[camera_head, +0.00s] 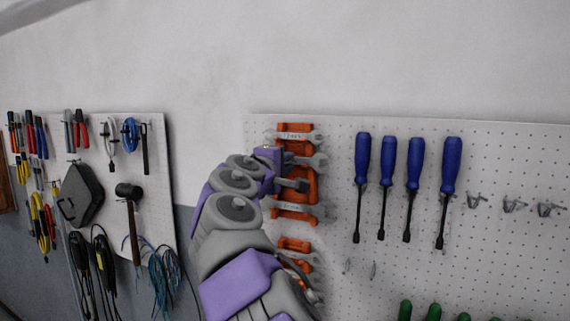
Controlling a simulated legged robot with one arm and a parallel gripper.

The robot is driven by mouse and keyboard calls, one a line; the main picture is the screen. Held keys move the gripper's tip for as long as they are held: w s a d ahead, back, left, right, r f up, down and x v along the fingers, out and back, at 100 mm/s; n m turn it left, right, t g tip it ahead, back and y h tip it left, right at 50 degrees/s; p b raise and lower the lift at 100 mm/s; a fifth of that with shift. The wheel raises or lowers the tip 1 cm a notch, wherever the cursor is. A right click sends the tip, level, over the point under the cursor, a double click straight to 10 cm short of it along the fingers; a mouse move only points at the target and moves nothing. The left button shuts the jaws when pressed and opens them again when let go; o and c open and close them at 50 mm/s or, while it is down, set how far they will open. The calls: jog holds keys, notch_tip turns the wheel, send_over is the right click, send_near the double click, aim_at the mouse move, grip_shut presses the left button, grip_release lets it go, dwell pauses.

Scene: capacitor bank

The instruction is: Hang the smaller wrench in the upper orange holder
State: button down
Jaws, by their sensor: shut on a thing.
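Orange holders are mounted in a column on the left part of the right pegboard. The upper orange holder (296,127) has a silver wrench (300,137) lying across it. My gripper (298,174) is in front of the holders, just below that wrench. It is shut on another silver wrench (317,160), whose open jaw end points right. The rest of this wrench is hidden by my gripper. A lower orange holder (292,196) carries a further wrench (318,210). I cannot tell whether the held wrench touches a holder.
Several blue screwdrivers (414,165) hang right of the holders, with empty metal hooks (512,205) beyond. Another orange holder (290,243) sits lower, partly behind my arm. The left pegboard carries a mallet (129,192), pliers and cables. Green handles (434,312) show at the bottom.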

jog(key=c, duration=1.3)
grip_release()
jog(key=shift+f, duration=0.1)
jog(key=o, duration=0.3)
jog(key=shift+d, duration=0.1)
jog(key=shift+s, duration=0.1)
